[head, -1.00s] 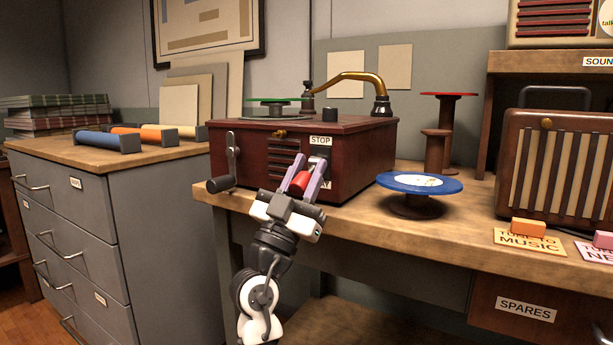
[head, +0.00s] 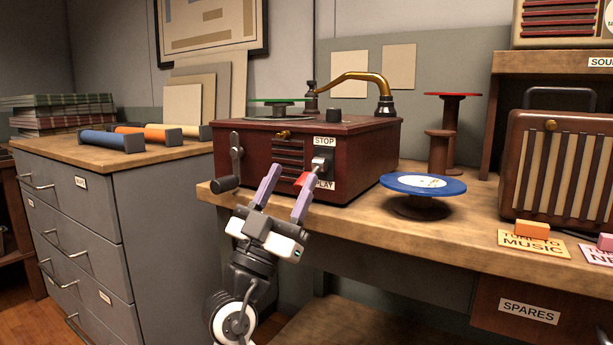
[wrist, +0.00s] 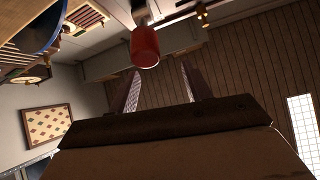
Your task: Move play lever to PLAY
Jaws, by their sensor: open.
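The play lever has a red handle (head: 302,179) on the front of the dark red record player cabinet (head: 350,160). Its plate lies between the STOP label (head: 325,141) above and the PLAY label (head: 325,184) below. The handle juts outward and appears low, at about the height of the PLAY label. My gripper (head: 293,170) is open, its pale purple fingers pointing up at the cabinet. The right finger crosses in front of the handle and hides part of it. In the wrist view, the red handle (wrist: 145,47) is beyond the fingertips; contact cannot be told.
A crank (head: 235,160) is left of my gripper on the cabinet front. A blue disc on a stand (head: 422,186) is on the workbench (head: 445,232) to the right. A brass tonearm (head: 350,79) and green disc (head: 275,101) are on top. A grey drawer cabinet (head: 170,220) stands left.

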